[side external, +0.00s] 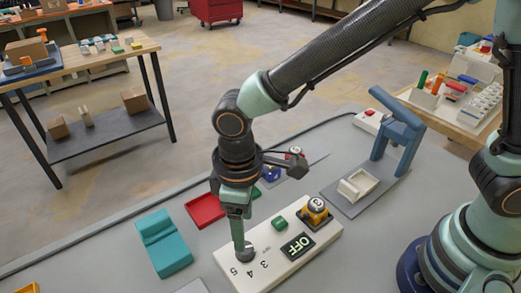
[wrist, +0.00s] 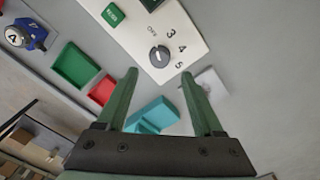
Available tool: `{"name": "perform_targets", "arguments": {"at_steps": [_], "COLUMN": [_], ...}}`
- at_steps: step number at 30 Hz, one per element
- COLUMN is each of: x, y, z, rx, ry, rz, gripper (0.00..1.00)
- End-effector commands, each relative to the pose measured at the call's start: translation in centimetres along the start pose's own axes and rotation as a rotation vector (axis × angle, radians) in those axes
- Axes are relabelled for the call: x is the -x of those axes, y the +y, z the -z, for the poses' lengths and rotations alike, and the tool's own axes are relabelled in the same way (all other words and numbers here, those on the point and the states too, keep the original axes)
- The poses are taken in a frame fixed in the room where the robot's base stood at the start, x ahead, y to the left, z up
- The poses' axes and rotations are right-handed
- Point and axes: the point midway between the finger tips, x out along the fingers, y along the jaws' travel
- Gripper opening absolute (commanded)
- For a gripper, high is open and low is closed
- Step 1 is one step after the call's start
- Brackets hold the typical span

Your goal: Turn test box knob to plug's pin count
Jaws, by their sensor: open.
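The white test box (side external: 285,250) lies on the grey table, with a dark display (side external: 298,246) reading OFF and a green button (side external: 279,223). A yellow-and-black plug (side external: 315,209) with a round white label sits at its far right end; the label's figure is too small to read surely. The round grey knob (wrist: 159,56) is beside the marks OFF, 3, 4 and 5; its pale mark seems to face OFF. My gripper (wrist: 160,74) is open, pointing down at the knob, its fingertips either side of it in the wrist view. Contact cannot be told.
A blue plug marked 4 (wrist: 25,35) stands beyond a green tray (wrist: 74,66) and a red tray (wrist: 102,91). A teal block (side external: 163,242) lies left of the box. A blue stand (side external: 397,130) with a white cradle is behind it on the right.

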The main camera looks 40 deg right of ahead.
Motion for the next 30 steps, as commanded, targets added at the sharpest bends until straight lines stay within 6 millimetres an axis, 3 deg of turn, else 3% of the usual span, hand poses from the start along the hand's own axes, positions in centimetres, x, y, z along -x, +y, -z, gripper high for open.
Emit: {"name": "perform_targets", "arguments": {"at_steps": [3, 10, 23, 25, 29, 30], "x": [-2.4, -5.5, -6.5, -6.5, -6.5, -6.5], "y": [0.0, 0.0, 0.0, 0.0, 0.0, 0.1], "z": [-0.1, -0.1, 0.0, 0.0, 0.0, 0.0], "rx": [-0.001, -0.001, -0.001, -0.001, -0.001, -0.001], "ry": [-0.005, -0.003, 0.001, 0.001, 0.001, 0.001], "rz": [0.000, 0.000, 0.000, 0.000, 0.000, 0.000], "gripper": [0.69, 0.69, 0.69, 0.50, 0.00, 0.00]}}
